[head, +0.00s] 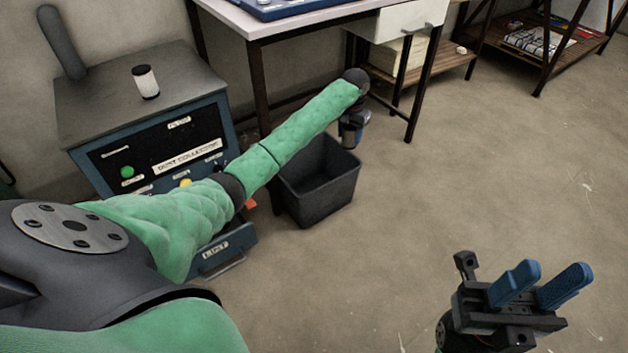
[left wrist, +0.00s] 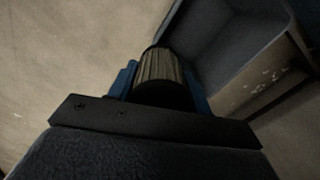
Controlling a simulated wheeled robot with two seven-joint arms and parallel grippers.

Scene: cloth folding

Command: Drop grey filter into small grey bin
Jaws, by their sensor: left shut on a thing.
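My left gripper (head: 351,134) hangs beyond the far right edge of the small grey bin (head: 318,190), pointing down. In the left wrist view its blue fingers (left wrist: 160,82) are shut on the grey filter (left wrist: 160,66), a pleated cylinder with a dark end. The filter cannot be made out in the head view. The bin stands open on the floor, and my left arm crosses above its back part. In the left wrist view the bin (left wrist: 228,38) lies to the right of the filter. My right gripper (head: 541,286) is open and empty at the lower right, over the floor.
A dust collector cabinet (head: 140,100) stands at the left, with a white filter (head: 146,82) on top and a drawer marked LINT (head: 222,251) below. A white table (head: 290,25) stands behind the bin. The floor at the right is clear.

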